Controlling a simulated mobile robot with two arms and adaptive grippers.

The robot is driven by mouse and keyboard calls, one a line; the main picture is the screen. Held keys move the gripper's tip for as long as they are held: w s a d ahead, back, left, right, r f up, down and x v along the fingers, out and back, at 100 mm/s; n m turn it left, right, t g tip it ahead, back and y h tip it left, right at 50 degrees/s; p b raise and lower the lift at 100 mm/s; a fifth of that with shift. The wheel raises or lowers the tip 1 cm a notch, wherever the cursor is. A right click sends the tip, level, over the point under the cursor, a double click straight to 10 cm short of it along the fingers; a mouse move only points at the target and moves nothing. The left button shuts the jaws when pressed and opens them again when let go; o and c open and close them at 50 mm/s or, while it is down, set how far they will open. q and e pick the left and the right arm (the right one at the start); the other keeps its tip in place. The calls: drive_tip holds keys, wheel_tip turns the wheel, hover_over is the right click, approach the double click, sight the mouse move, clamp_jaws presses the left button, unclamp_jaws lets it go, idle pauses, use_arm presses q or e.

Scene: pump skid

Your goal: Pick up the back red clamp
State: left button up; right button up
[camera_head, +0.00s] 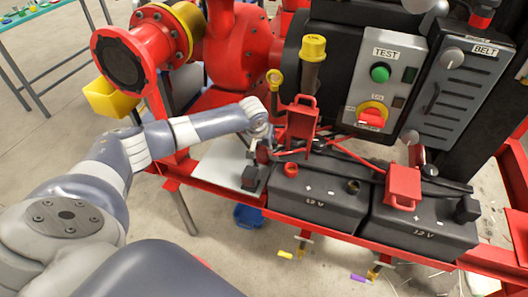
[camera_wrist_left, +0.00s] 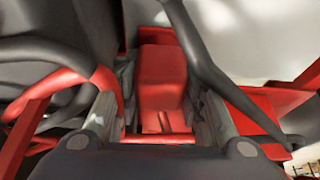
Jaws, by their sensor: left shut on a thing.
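My left gripper (camera_head: 274,146) reaches in from the left above the left battery's back edge. It is shut on a red clamp (camera_head: 302,122), which stands upright with its handle up. In the left wrist view the red clamp (camera_wrist_left: 162,78) sits between the two fingers of the left gripper (camera_wrist_left: 162,95). Another red clamp (camera_head: 403,186) sits on the right battery. How deep the fingers grip is partly hidden. My right gripper is not in view.
Two black 12 V batteries (camera_head: 315,198) stand on a red frame. Red and black cables run close behind and around the clamp. A control box (camera_head: 385,75) with green and red buttons stands behind. A blue bucket (camera_head: 248,215) is on the floor.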

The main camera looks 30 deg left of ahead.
use_arm(q)
drive_tip(key=shift+r, duration=0.1)
wheel_tip(320, 180, up, 8)
drive_tip(key=shift+r, duration=0.9)
